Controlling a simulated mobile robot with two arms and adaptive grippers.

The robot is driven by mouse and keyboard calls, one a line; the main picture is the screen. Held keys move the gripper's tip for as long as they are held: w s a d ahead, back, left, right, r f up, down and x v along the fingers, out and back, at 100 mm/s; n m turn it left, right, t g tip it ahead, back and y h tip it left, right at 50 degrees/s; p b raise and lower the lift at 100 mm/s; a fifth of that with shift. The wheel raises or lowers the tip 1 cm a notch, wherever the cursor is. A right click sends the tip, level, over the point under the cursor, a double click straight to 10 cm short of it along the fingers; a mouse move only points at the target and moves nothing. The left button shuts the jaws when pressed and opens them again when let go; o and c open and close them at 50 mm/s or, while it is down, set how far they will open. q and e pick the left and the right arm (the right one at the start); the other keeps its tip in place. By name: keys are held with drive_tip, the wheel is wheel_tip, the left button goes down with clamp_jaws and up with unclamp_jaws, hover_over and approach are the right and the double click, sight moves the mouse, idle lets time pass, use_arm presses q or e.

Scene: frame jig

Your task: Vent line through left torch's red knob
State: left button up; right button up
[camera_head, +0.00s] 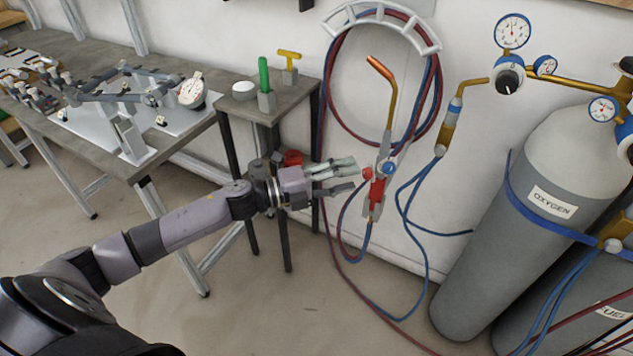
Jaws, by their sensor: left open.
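The left torch hangs upright against the wall, with a red body (377,190) and a bent copper tip (383,68). Its red knob (367,173) sticks out on the left side of the body, and a blue knob (389,168) sits on the right. My left gripper (356,176) is open, its fingers pointing right at the red knob. The fingertips are at or just short of the knob; I cannot tell whether they touch it. My right gripper is not in view.
Red and blue hoses loop from a wall rack (381,14) down to the floor. An oxygen cylinder (500,240) stands at right. A small stand (300,95) and a workbench (85,150) are at left.

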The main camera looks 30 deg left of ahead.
use_arm(q)
drive_tip(key=v, duration=0.9)
drive_tip(key=shift+r, duration=0.1)
